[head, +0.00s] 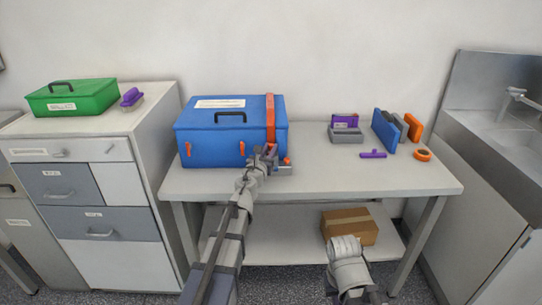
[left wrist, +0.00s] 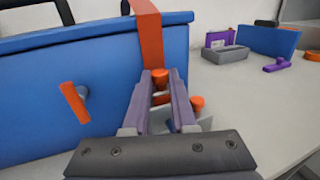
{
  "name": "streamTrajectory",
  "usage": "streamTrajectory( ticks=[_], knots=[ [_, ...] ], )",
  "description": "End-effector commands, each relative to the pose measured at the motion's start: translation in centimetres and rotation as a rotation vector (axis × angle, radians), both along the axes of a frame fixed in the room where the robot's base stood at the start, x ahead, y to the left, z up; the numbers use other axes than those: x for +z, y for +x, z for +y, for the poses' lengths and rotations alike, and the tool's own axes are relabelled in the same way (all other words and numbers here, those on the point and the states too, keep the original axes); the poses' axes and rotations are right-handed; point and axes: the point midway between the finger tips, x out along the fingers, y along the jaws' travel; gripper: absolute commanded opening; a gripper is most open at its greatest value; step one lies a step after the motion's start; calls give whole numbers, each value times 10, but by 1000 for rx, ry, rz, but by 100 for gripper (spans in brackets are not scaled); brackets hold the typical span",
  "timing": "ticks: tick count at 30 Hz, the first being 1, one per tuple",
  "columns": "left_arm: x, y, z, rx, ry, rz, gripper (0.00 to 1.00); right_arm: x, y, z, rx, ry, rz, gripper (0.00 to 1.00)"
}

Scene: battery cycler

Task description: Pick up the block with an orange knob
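The block with an orange knob stands on the table by the blue box's front right corner. In the head view, an orange knob (head: 287,161) shows just right of my left gripper (head: 266,153), above a pale grey block (head: 284,170). In the left wrist view, that knob (left wrist: 197,103) is outside the right finger of my left gripper (left wrist: 160,75). Another orange round part (left wrist: 159,77) shows between the fingertips; I cannot tell what it belongs to. The fingers are apart, with no clear grip on anything. They hide much of the block. My right gripper is not clearly visible.
The blue box (head: 215,134), with an orange strap (head: 270,118), stands close behind my left gripper. The table's front right is clear.

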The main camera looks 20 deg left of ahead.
Motion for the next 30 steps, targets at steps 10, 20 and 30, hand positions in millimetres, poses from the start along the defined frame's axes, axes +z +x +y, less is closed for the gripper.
streamTrajectory(
  ticks=[10,20,30],
  knots=[
    [0,0,0,0,0,0,0,0,0,0,0,0,0,0],
    [0,0,0,0,0,0,0,0,0,0,0,0,0,0],
    [6,0,0,0,0,0,0,6,0,0,0,0,0,0]
  ],
)
